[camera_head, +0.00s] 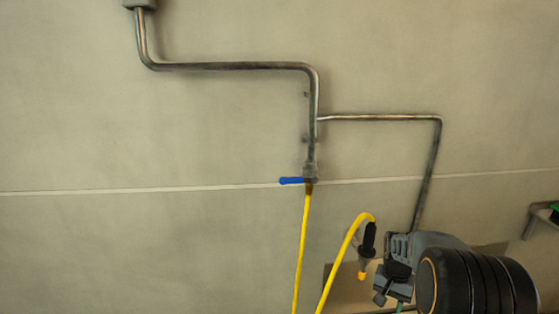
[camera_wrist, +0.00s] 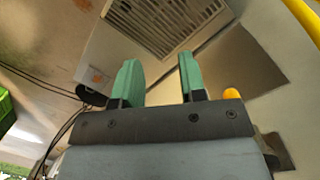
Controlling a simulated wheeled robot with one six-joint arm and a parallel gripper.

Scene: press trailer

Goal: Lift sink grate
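A slatted metal grate (camera_wrist: 165,22) shows at the top of the wrist view, set in a pale, square-edged surround and cut off by the picture's edge. It lies beyond my gripper's fingertips and apart from them. My gripper (camera_wrist: 160,72) has two green fingers spread apart with nothing between them. In the head view my gripper is at the lower right, in front of the wall, with its fingers mostly hidden. I cannot make out the grate in the head view.
A yellow hose (camera_head: 302,245) hangs from a wall pipe (camera_head: 312,120) with a blue valve handle (camera_head: 291,181). Its dark nozzle (camera_head: 368,242) is close left of my gripper. A green crate-like object (camera_wrist: 5,108) and dark cables (camera_wrist: 40,85) show at left in the wrist view.

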